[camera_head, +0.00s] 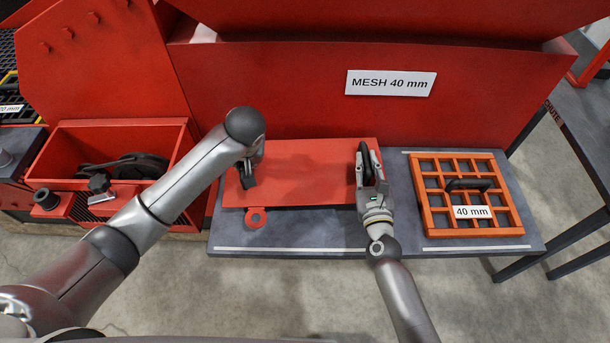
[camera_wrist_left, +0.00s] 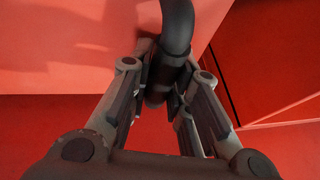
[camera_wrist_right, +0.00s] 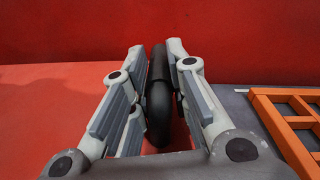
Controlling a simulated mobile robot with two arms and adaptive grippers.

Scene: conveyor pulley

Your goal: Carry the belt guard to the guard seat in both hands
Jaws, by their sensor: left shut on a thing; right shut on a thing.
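The belt guard (camera_head: 305,172) is a flat red panel with a round eyelet tab at its front left edge. It is over the grey table, in front of a big red machine. My left gripper (camera_head: 248,178) is at its left end, shut on a black handle, which shows in the left wrist view (camera_wrist_left: 174,40). My right gripper (camera_head: 369,172) is at its right end, shut on another black handle (camera_wrist_right: 158,100). Whether the panel touches the table is hard to tell. I cannot pick out the guard seat for certain.
An orange grid (camera_head: 430,192) labelled 40 mm, with a black handle, lies on the table (camera_head: 300,238) at the right. A red bin (camera_head: 60,150) with dark parts stands at the left. The machine wall (camera_head: 270,95) with a MESH 40 mm sign (camera_head: 391,83) rises behind.

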